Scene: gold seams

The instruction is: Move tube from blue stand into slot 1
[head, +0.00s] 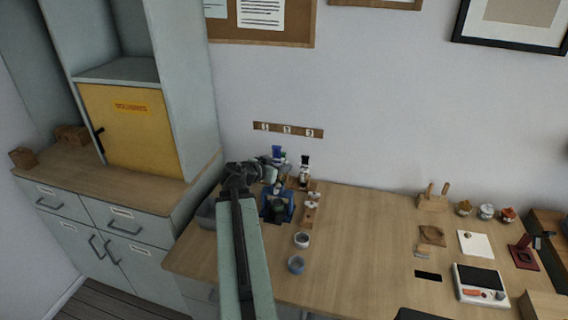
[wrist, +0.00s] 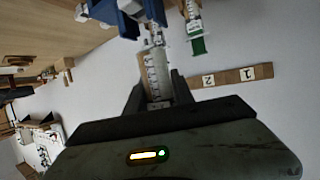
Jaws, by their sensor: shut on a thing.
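My gripper (head: 268,168) is at the back left of the wooden bench, over the blue stand (head: 278,208). In the wrist view my gripper (wrist: 158,92) has its two fingers closed around a clear tube (wrist: 156,72) with dark graduation marks. Blue parts of the stand (wrist: 128,8) show at the top of that view, close to the tube's far end. I cannot tell whether the tube touches the stand. The numbered strip (head: 288,130) is on the wall behind, and it also shows in the wrist view (wrist: 232,77). The slots are not clearly seen.
A second tube with a green part (wrist: 197,35) is beside the held one. A tall cabinet (head: 185,80) rises at left. The bench middle is clear.

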